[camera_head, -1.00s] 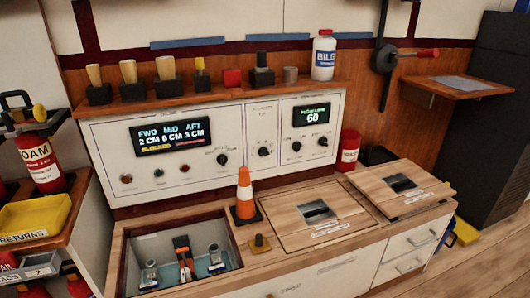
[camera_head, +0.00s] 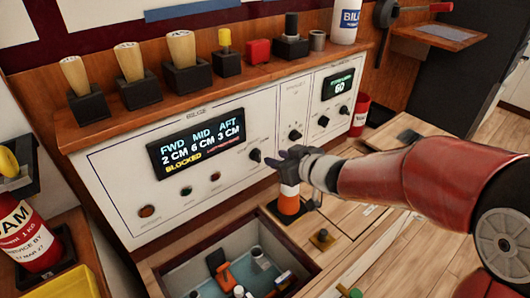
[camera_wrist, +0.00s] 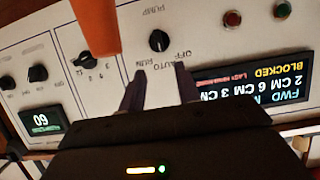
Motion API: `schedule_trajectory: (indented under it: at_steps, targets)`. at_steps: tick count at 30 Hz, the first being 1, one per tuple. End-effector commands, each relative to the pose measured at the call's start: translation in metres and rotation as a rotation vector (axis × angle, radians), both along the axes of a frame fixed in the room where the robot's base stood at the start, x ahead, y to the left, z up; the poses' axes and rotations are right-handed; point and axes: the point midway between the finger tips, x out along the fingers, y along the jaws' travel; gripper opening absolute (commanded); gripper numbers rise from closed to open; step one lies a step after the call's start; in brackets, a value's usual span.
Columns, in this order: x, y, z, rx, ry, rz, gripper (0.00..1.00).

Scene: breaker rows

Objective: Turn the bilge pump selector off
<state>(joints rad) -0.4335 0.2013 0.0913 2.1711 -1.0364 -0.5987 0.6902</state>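The bilge pump selector is a black rotary knob (camera_head: 255,155) on the white panel, right of the display (camera_head: 195,145). In the wrist view, upside down, the knob (camera_wrist: 158,40) sits by the labels PUMP, OFF, AUTO and RUN. I cannot tell clearly which label its pointer meets. My gripper (camera_head: 283,158) is just right of the knob in the head view. In the wrist view my gripper (camera_wrist: 160,72) has two dark fingers apart, with panel showing between them. The knob lies just beyond the fingertips, apparently not gripped. The display reads 2, 6 and 3 CM, with BLOCKED in yellow.
Other knobs (camera_head: 295,135) are right of the selector. An open bilge well (camera_head: 200,270) lies below, and a shelf (camera_head: 200,88) above.

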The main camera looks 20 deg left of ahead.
Motion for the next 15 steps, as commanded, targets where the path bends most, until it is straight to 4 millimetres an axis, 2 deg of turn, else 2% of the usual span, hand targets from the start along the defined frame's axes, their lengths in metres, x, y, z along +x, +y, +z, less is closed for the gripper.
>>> schedule_trajectory:
  at_steps: [15]
  targets:
    - [0.028,0.059,-0.028,0.002,0.002,0.009,0.33]
